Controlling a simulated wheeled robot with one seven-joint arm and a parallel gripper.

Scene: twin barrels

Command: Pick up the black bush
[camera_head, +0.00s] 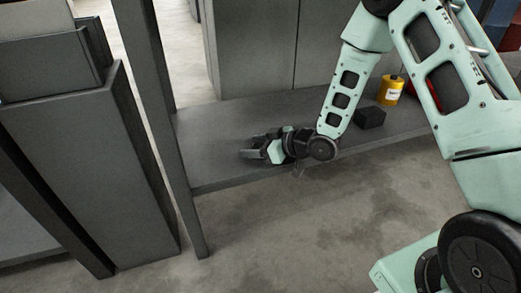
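My gripper (254,145) is low over the grey shelf (215,125), left of the shelf's middle, with its fingers pointing left. The two dark fingers look spread apart. The view is too small to tell whether any dark thing lies between or under them. I see nothing that I can surely name as a black bush. A black block-like object (370,117) sits on the shelf to the right of my gripper, just beyond my arm link and apart from the fingers.
A yellow bottle (390,90) stands behind the black object, with a red item (427,97) partly hidden by my arm. A grey upright post (165,120) bounds the shelf on the left. A tall grey cabinet (95,170) stands farther left. The concrete floor in front is clear.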

